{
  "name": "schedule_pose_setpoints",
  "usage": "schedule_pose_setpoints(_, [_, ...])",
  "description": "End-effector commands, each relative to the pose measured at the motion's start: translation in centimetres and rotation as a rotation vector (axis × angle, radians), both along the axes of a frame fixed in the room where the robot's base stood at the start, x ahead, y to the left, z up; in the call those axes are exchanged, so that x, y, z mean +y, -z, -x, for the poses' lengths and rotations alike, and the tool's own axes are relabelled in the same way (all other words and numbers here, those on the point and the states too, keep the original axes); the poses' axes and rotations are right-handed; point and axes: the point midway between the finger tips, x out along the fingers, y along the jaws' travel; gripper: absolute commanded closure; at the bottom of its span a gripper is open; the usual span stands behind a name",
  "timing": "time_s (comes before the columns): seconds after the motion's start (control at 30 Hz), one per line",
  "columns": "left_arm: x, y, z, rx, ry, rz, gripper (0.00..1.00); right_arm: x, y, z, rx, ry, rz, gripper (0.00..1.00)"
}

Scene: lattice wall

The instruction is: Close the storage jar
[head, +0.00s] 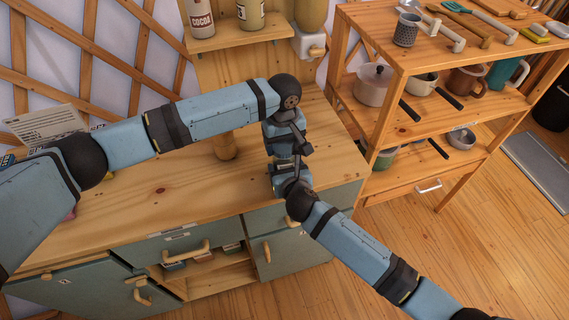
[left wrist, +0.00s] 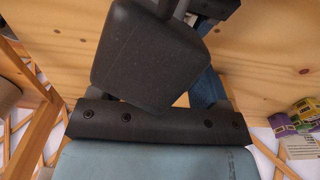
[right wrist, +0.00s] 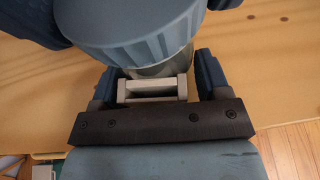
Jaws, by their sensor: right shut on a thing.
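In the right wrist view a round, blue, ribbed piece that looks like the jar's lid (right wrist: 140,38) sits directly above a grey body that looks like the storage jar (right wrist: 165,68). Whether the two touch is unclear. My right gripper (right wrist: 157,85) is shut on the jar, from below and in front. My left gripper (head: 285,150) points down over the counter's right end, right above my right gripper (head: 283,180). Dark blue finger parts stand on both sides of the lid; contact cannot be told. In the left wrist view a dark block hides most of the left fingers. The head view hides the jar almost entirely.
The wooden counter (head: 150,205) lies under both arms. A wooden shelf unit (head: 420,125) with pots and mugs stands at the right. A small shelf (head: 235,37) with a cocoa container (head: 200,18) is behind. Papers (head: 45,125) are at the left.

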Motion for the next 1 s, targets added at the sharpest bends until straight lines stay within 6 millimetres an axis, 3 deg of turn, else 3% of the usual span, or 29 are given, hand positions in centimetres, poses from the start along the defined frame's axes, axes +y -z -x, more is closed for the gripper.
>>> schedule_pose_setpoints(0.13, [-0.01, 0.01, 0.02, 0.001, 0.099, 0.0, 0.58, -0.01, -0.05, -0.04, -0.001, 0.0, 0.0, 0.97])
schedule_pose_setpoints(0.43, [0.03, 0.06, 0.03, 0.003, 0.514, -0.002, 0.59, -0.05, -0.06, -0.06, -0.001, 0.001, 0.0, 0.97])
schedule_pose_setpoints(0.77, [0.07, 0.06, -0.01, 0.002, 0.56, -0.003, 0.59, -0.07, -0.07, -0.08, -0.001, 0.001, -0.001, 0.97])
schedule_pose_setpoints(0.8, [0.08, 0.06, -0.02, 0.002, 0.56, -0.003, 0.29, -0.07, -0.06, -0.08, -0.001, 0.001, -0.001, 0.97])
schedule_pose_setpoints(0.9, [0.07, 0.06, -0.01, 0.002, 0.559, -0.003, 0.06, -0.07, -0.07, -0.07, -0.001, 0.001, 0.0, 0.97])
schedule_pose_setpoints(1.0, [0.04, 0.05, -0.01, 0.002, 0.559, -0.002, 0.06, -0.05, -0.07, -0.06, -0.001, 0.001, 0.0, 0.97])
